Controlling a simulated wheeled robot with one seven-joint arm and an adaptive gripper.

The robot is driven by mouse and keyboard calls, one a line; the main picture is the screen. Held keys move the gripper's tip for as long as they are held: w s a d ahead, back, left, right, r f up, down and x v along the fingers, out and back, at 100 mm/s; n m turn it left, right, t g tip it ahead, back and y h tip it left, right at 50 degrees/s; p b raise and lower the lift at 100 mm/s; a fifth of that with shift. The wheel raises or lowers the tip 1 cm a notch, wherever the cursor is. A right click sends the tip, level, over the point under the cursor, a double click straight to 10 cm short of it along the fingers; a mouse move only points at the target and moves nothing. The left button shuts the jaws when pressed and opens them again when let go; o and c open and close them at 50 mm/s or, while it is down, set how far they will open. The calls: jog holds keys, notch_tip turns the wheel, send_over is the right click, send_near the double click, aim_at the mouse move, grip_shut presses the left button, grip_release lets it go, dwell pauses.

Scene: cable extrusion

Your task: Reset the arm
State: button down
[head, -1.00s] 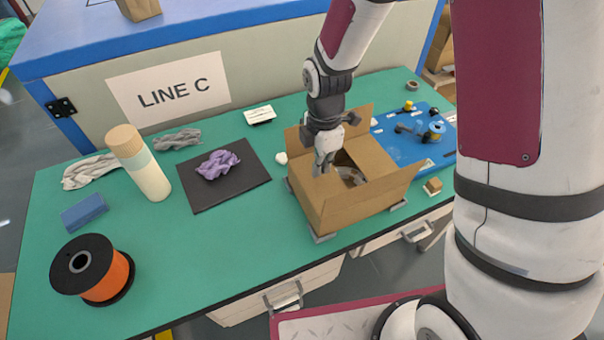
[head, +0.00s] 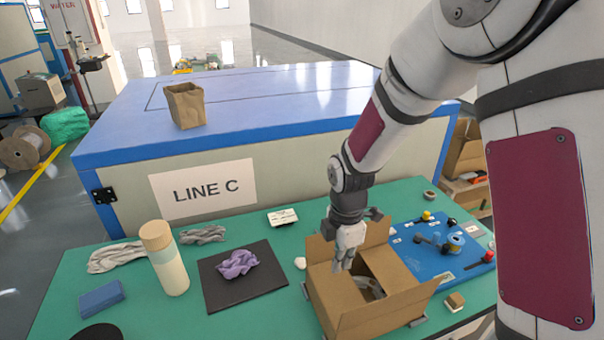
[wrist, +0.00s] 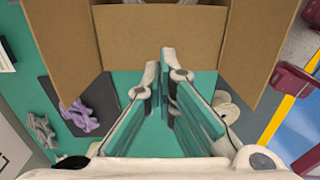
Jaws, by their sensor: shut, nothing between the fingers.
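My gripper (head: 343,262) hangs from my arm over the left part of an open cardboard box (head: 350,313) on the green table, pointing down. Its fingers are together with nothing between them. In the wrist view my gripper (wrist: 165,60) shows its fingertips close together in front of the cardboard box (wrist: 160,38), whose flaps stand open. A clear, greyish item (head: 370,287) lies inside the box and is partly hidden by the walls.
A blue tool board (head: 440,262) lies right of the box. A black mat (head: 215,293) with a purple cloth (head: 238,263), a tall bottle (head: 165,265) and a blue block (head: 101,298) stand left. The LINE C cabinet (head: 290,185) rises behind the table.

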jog(key=s+d+r+m+t, duration=0.1)
jog(key=s+d+r+m, duration=0.3)
jog(key=r, duration=0.5)
jog(key=s+d+r+m+t, duration=0.1)
jog(key=s+r+m+t, duration=0.1)
jog(key=s+r+m, duration=0.5)
jog(key=s+d+r+m+t, duration=0.2)
jog(key=s+d+r+m, duration=0.1)
jog(key=s+r+m, duration=0.6)
jog(key=shift+s+r+m, duration=0.4)
jog(key=shift+s+m, duration=0.15)
jog(key=shift+m, duration=0.05)
